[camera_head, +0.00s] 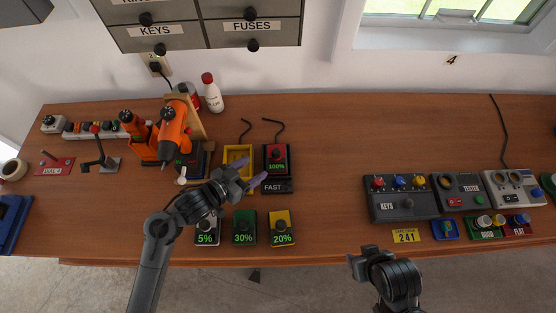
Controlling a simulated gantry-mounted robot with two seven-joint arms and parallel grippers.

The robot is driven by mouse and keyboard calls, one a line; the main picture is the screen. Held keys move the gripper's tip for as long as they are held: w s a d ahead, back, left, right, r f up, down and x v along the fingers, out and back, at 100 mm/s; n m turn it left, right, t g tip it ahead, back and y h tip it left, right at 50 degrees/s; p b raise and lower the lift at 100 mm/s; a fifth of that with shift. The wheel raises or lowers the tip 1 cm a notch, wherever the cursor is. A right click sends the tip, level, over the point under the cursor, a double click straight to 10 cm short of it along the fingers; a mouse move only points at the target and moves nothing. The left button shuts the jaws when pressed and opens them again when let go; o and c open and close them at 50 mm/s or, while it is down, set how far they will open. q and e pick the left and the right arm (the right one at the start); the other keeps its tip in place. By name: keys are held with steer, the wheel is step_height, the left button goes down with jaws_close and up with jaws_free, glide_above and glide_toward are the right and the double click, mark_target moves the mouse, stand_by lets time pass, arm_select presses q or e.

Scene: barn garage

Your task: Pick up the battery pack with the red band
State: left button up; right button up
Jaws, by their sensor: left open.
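The battery pack with the red top (278,153), reading 100%, sits in the dark charger (277,186) labelled FAST, in the middle of the bench. My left gripper (251,172) is open and empty, just left of this pack and above the bench, with its fingers pointing right toward the charger. I cannot tell how high it is. Three other packs stand in a row nearer the front edge: one reading 5% (207,238), a green one reading 30% (243,237) and a yellow one reading 20% (281,238). My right gripper (358,265) is near the front edge; its jaws are unclear.
A yellow charger (237,152) stands left of the FAST one, partly behind my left gripper. An orange drill (173,130) and a white bottle with a red cap (212,95) are farther left. A KEYS box (402,204) and testers stand at right. Bench between is clear.

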mark_target(273, 156)
arm_select(q)
steer(key=x, duration=0.4)
steer(key=shift+w+d, duration=0.2)
steer(key=shift+w, duration=0.15)
steer(key=shift+a+f+x, duration=0.1)
steer(key=shift+f+x, duration=0.1)
steer(key=shift+x, duration=1.15)
steer(key=shift+a+f+x, duration=0.1)
steer(key=shift+f+x, duration=0.15)
steer(key=shift+x, duration=1.05)
steer(key=shift+s, duration=0.1)
steer(key=shift+c, duration=0.3)
steer(key=shift+r, duration=0.1)
jaws_close()
